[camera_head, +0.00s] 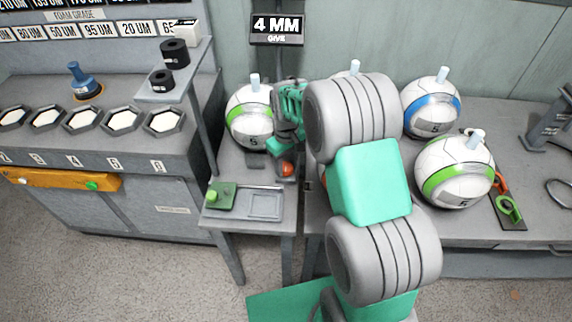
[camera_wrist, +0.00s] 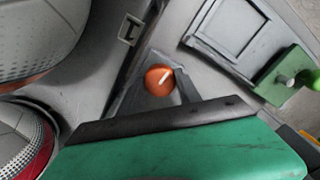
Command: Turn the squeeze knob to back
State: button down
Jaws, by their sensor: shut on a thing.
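The squeeze knob (camera_head: 287,169) is a round orange-red knob at the right edge of the small grey bench. In the wrist view the knob (camera_wrist: 157,80) shows a white pointer line slanting toward the upper right. My gripper (camera_head: 283,158) reaches down to the knob from above and is shut on it. In the wrist view the gripper's green body with a dark edge fills the bottom, and dark finger parts (camera_wrist: 184,86) lie close beside the knob. The gripper hides part of the knob in the head view.
White balls stand close by, one with a green band (camera_head: 247,118) behind the gripper and others to the right. A green block (camera_head: 219,195) and a square grey recess (camera_head: 265,205) lie in front of the knob. A "4 MM GIVE" sign (camera_head: 277,29) hangs behind.

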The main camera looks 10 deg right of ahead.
aim_at(286, 166)
jog(key=shift+n, duration=0.3)
jog(key=c, duration=0.8)
grip_release()
jog(key=shift+c, duration=0.2)
jog(key=shift+r, duration=0.1)
notch_tip(286, 166, up, 8)
jog(key=shift+f, duration=0.15)
